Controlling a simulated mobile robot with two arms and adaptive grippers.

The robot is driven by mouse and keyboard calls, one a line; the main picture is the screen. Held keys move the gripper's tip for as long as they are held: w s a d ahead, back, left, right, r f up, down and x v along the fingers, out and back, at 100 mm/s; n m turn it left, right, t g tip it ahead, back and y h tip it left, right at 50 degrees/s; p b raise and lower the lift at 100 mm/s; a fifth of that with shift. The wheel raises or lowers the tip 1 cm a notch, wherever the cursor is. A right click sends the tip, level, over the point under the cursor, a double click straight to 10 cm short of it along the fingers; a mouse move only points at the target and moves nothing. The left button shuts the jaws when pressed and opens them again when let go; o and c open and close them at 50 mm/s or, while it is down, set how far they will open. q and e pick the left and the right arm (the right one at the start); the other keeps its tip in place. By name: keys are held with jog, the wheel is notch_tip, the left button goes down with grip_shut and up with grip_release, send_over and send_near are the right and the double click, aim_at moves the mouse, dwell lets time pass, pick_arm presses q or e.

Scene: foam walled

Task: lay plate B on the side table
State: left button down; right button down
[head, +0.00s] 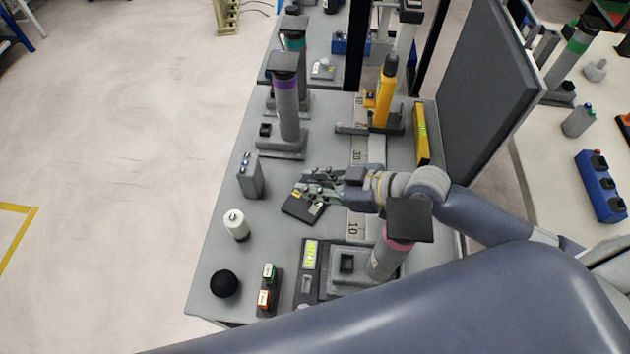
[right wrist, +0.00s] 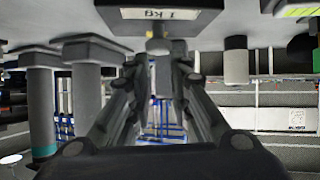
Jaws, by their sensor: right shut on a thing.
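My right gripper (head: 322,186) reaches in from the right over the grey bench (head: 215,265). It is shut at a dark, flat plate (head: 300,208) with a small yellow mark and a pale label. In the right wrist view the fingers (right wrist: 158,50) close around a short grey knob on this dark plate (right wrist: 108,17), whose label reads "1 kg". I cannot tell whether the plate touches the bench. No letter B is legible. A white table (head: 550,165) stands at the right, probably the side table. My left gripper is not in view.
Columns with dark tops (head: 285,95) rise from the bench. A dark upright panel (head: 490,90) stands between bench and white table. A blue box (head: 600,186) sits on the white table.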

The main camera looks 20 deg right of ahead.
jog(key=c, duration=1.9)
grip_release()
jog(key=shift+f, duration=0.15)
jog(key=o, duration=0.4)
jog(key=shift+o, duration=0.2)
jog(key=shift+r, duration=0.25)
jog(key=shift+s+d, duration=0.2)
jog(key=shift+d, duration=0.05)
jog(key=p+v, duration=0.1)
jog(key=v, duration=1)
jog(key=shift+r, duration=0.25)
